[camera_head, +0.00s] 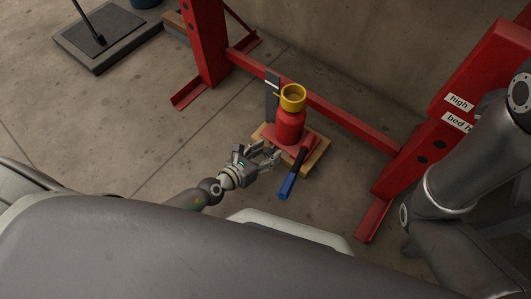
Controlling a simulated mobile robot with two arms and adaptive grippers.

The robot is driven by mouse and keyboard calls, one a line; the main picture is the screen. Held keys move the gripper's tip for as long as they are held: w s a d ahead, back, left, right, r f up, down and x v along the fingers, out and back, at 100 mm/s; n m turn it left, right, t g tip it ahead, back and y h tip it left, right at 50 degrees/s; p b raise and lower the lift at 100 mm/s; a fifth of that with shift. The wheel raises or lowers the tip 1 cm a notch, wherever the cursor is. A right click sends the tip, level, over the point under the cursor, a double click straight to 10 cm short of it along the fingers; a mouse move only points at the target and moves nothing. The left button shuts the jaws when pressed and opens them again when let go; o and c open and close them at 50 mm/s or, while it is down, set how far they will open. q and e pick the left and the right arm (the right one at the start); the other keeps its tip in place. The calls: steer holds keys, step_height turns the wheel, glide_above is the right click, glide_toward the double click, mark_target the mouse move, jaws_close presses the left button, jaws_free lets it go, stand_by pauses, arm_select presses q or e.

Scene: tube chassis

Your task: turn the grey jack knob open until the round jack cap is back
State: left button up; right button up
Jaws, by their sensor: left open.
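A red bottle jack (289,126) stands upright on a wooden board (315,160) on the floor, in the middle of the head view. The round jack cap (293,103) at its top is yellow. A black bar with a blue grip (287,187) leans out from the jack's base toward me. My left gripper (275,153) is open and low, just left of the jack's base, with its fingers pointing at it. I cannot make out the grey jack knob; the fingers may hide it. Whether they touch the jack is unclear. My right gripper is out of view.
A red steel frame has a left post (205,45), a low crossbeam (340,117) behind the jack and a right post (430,130) with labels. A dark flat platform (75,50) lies at upper left.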

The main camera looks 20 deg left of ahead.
arm_select(q)
steer(key=v, duration=1.2)
stand_by(0.3)
